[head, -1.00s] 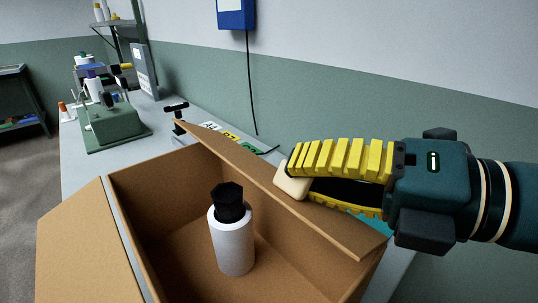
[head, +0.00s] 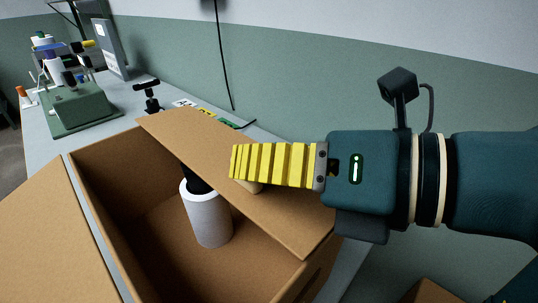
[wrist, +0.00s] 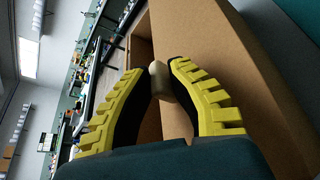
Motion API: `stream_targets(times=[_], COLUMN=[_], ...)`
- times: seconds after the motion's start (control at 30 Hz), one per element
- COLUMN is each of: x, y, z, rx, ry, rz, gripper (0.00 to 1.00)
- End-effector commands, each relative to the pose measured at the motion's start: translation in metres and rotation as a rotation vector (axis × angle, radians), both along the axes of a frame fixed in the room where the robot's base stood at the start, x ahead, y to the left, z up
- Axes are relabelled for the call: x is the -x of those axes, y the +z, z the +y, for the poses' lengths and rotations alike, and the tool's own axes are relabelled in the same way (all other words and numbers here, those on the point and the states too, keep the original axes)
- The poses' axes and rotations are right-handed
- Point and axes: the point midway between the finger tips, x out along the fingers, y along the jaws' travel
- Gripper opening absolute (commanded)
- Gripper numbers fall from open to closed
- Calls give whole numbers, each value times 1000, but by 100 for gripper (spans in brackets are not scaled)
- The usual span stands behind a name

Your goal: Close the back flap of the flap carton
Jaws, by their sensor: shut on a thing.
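The brown flap carton (head: 98,160) stands open in the head view. Its back flap (head: 185,135) tilts inward over the back part of the opening, short of lying flat. My gripper (head: 238,168) is at this flap, its yellow fingers across the flap's upper face. In the wrist view the fingertips (wrist: 160,72) are closed around a pale cream block (wrist: 159,84). A little of the block shows beneath the fingers in the head view (head: 252,187). Whether the block is fixed to the flap is hidden. A white cylinder with a black top (head: 210,218) stands inside the carton.
Another flap (head: 35,235) spreads outward at the left. A green machine (head: 80,105) stands at the bench's far left, with a small black stand (head: 150,95) nearer. Small labels (head: 205,112) lie behind the carton. The green wall (head: 290,85) runs close behind.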

Motion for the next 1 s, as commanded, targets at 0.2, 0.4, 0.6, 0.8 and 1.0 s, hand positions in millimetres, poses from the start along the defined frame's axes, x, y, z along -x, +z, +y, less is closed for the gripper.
stream_targets(times=[0.2,0.4,0.6,0.8,1.0], x=[2,1,0,0,14], y=[-3,-3,-5,-4,9], z=[3,2,1,-4,-39], rx=[1,1,0,1,0], ry=[12,10,7,3,-5], rz=[10,12,15,16,12], gripper=[0,42,42,42,42])
